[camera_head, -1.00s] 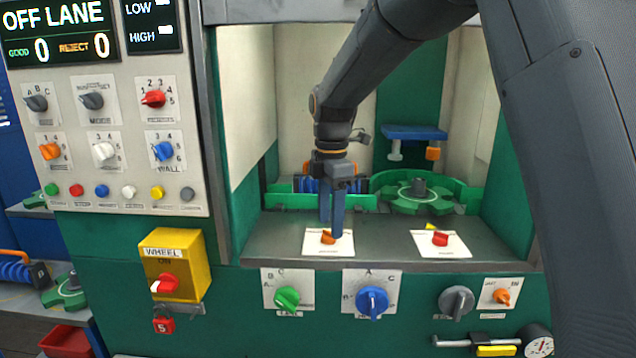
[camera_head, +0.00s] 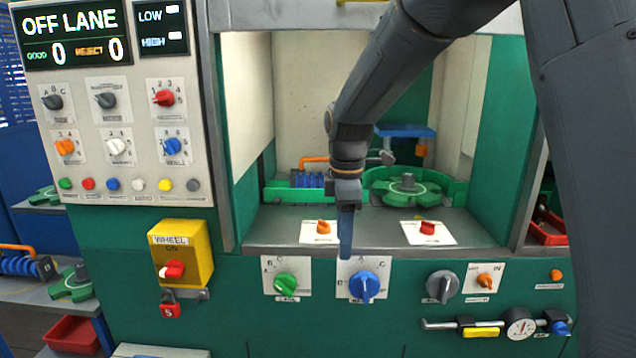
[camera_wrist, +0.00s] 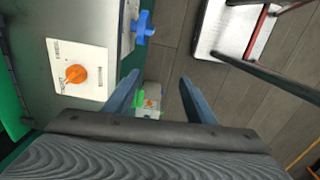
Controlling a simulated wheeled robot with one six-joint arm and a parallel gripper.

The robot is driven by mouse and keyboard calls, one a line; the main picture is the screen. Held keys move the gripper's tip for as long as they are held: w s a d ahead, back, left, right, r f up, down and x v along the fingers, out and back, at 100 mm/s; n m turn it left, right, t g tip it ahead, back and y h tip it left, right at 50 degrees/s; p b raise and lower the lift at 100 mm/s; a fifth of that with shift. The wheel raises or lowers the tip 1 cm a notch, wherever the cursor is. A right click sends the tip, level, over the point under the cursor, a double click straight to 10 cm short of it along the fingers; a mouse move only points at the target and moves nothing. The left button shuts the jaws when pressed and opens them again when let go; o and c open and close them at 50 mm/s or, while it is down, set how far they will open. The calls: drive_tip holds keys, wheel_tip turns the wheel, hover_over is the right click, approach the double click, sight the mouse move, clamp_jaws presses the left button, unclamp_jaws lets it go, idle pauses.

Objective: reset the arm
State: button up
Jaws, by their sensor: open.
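My gripper (camera_head: 345,232) hangs pointing down in front of the ledge's front edge, between the orange ledge knob (camera_head: 323,227) and the red ledge knob (camera_head: 428,228). In the head view its fingers overlap each other, just above the blue front knob (camera_head: 364,286). In the wrist view my gripper (camera_wrist: 157,85) shows two blue fingers apart with nothing held between them. The orange knob (camera_wrist: 76,75) on its white plate lies left of the fingers there, and the blue knob (camera_wrist: 143,28) lies above them.
A green knob (camera_head: 286,283) and a grey knob (camera_head: 442,285) sit on the front panel. A yellow wheel switch box (camera_head: 180,255) sticks out at left. Behind the ledge stands a green star wheel (camera_head: 405,188). Floor (camera_wrist: 167,55) shows beyond the panel, with a light-topped stand (camera_wrist: 230,25).

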drive_tip(key=s+d+f+m, duration=0.5)
drive_tip(key=s+d+m, duration=0.2)
drive_tip(key=s+m, duration=0.2)
drive_tip(key=s+d+f+m+t, duration=0.1)
drive_tip(key=s+d+f+m, duration=0.4)
drive_tip(key=s+m, duration=0.4)
drive_tip(key=shift+s+d, duration=0.85)
drive_tip(key=shift+s, duration=0.15)
drive_tip(key=shift+f, duration=0.1)
